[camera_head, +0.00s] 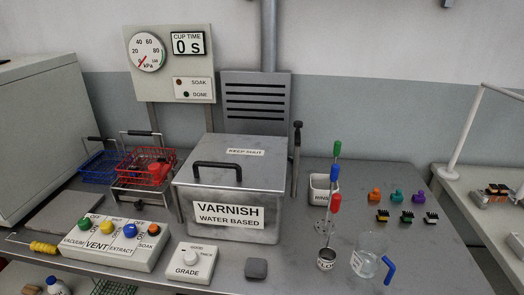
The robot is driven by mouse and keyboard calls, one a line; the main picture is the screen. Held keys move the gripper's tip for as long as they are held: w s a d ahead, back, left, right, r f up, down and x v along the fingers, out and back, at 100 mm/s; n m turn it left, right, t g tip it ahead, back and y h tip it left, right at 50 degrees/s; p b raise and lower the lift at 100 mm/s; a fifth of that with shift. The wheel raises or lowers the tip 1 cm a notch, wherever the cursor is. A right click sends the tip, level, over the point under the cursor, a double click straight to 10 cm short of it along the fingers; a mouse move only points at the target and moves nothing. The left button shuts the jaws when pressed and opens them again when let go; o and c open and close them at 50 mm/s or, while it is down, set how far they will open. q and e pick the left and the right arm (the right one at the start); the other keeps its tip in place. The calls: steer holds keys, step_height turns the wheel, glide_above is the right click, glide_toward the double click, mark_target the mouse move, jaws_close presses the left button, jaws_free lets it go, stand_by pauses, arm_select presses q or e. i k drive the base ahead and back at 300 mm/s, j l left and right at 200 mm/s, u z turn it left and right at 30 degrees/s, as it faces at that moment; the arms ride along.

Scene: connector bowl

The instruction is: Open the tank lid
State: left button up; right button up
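The varnish tank (180,204) is a grey metal box near the middle of the bench, with a front label reading "VARNISH WATER BASED". Its flat grey lid (262,172) lies level on top and looks closed. A black bar handle (217,164) stands on the lid toward its left side. A small "KEEP SHUT" label (246,152) is toward the back of the lid. The inside of the tank is hidden. Neither of my grippers shows in the head view.
A control box (130,245) with coloured knobs and a grade dial box (188,261) stand in front. Wire baskets (145,165) are on the left. A rinse pot (321,188), small cup (326,260) and glass jug (368,258) are on the right. A vent hood (256,100) rises behind.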

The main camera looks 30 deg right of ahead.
mark_target(246, 163)
steer(key=l+z, duration=0.1)
steer(key=z, duration=0.75)
